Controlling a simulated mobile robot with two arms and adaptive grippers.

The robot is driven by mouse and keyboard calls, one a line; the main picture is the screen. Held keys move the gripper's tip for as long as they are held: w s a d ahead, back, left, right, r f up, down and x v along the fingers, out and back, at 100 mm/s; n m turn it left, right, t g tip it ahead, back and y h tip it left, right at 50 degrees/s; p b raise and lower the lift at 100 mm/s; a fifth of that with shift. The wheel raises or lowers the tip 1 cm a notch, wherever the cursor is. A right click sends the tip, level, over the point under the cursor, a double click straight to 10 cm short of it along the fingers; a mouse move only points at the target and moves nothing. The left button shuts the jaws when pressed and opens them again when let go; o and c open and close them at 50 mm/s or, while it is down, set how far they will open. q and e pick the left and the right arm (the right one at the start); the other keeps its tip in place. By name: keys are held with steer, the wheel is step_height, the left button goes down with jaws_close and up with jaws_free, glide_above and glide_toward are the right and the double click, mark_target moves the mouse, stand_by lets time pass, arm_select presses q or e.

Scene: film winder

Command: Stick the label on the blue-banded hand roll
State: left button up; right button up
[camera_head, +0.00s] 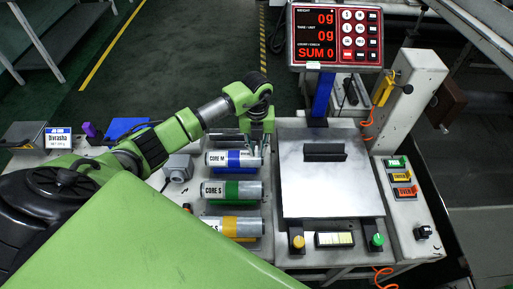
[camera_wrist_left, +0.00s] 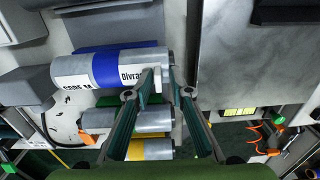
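The blue-banded hand roll (camera_head: 217,158), marked CORE M, lies on its side at the back of a row of rolls. In the left wrist view the roll (camera_wrist_left: 105,70) shows its blue band and a white label (camera_wrist_left: 131,75) reading "Divra…", which appears to lie against the roll's surface. The label's right part is hidden behind a finger. My left gripper (camera_head: 260,148) is over the roll's right end, pointing down. In the wrist view its fingertips (camera_wrist_left: 166,78) are apart beside the label. My right gripper is not in view.
Green-banded (camera_head: 220,190) and yellow-banded (camera_head: 245,227) rolls lie in front. A steel scale plate (camera_head: 318,190) with a dark block (camera_head: 325,151) is to the right, below a red display (camera_head: 338,36). A "Divrasha" sign (camera_head: 59,139) stands at the left.

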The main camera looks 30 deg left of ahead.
arm_select(q)
steer(key=shift+a, duration=0.15)
steer(key=shift+r, duration=0.1)
step_height(320, 180, up, 12)
stand_by(0.5)
steer(key=shift+s+f, duration=0.1)
steer(key=shift+f, duration=0.1)
